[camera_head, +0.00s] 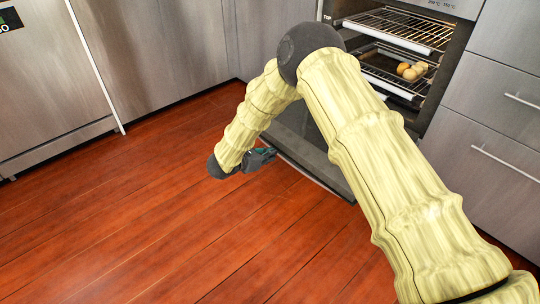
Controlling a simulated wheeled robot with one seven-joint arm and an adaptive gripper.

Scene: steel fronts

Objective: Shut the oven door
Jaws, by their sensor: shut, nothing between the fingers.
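The oven (451,8) stands open at the upper right, set between grey steel fronts. Its dark oven door (300,132) is folded down low in front of the opening. Much of the door is hidden behind my yellow-sleeved arm. My gripper (272,153) is small and dark, low at the left part of the door, near its outer edge. It is shut with nothing in it. I cannot tell whether it touches the door.
Drawers with bar handles (506,165) stand right of the oven. Steel cabinet fronts (170,45) and a tall steel appliance (50,75) stand at the left. The red-brown wooden floor (130,220) is clear at the left and front.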

